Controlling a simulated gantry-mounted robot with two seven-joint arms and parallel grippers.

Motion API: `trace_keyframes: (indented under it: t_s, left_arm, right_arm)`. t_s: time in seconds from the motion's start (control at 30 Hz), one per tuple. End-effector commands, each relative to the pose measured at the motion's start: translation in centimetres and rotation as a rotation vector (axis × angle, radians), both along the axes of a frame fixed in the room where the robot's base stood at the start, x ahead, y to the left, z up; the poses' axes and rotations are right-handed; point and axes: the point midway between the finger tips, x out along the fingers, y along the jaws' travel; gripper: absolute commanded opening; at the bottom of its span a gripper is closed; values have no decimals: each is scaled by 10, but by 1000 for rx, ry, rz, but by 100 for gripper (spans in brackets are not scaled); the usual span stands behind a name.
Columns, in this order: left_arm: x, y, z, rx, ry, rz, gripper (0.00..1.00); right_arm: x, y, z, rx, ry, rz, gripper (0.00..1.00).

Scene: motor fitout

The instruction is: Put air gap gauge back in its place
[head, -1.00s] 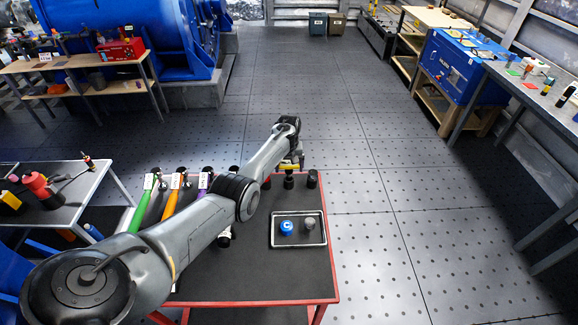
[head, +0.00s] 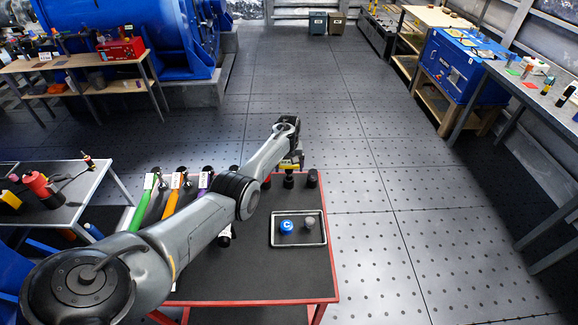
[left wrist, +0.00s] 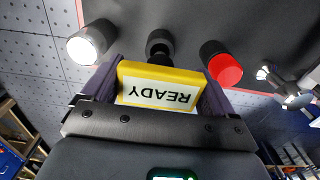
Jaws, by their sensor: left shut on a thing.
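My left gripper (head: 290,163) is over the far edge of the red-framed cart (head: 265,283). In the left wrist view my left gripper (left wrist: 158,90) is shut on a yellow block (left wrist: 160,71) with a white label reading READY, seen upside down. I cannot tell whether this block is the air gap gauge, and no other thing is clearly marked as it. A black round piece (left wrist: 159,44) shows just beyond the block; I cannot tell whether they touch. My right gripper is not in view.
A white-topped cylinder (left wrist: 88,44) and a red-topped one (left wrist: 224,68) flank the block. A rimmed tray (head: 298,244) on the cart holds a blue piece (head: 287,227) and a grey piece (head: 309,223). Coloured-handled tools lie at the left. The cart's near half is clear.

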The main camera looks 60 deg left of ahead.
Motion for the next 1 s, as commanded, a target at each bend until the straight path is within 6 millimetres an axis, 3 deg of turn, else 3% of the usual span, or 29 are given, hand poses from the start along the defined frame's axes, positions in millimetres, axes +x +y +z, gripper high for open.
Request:
trace_keyframes:
  t_s: [1.0]
  left_arm:
    - [0, 0, -24, 0, -1, 0, 38]
  right_arm:
    - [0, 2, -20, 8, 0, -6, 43]
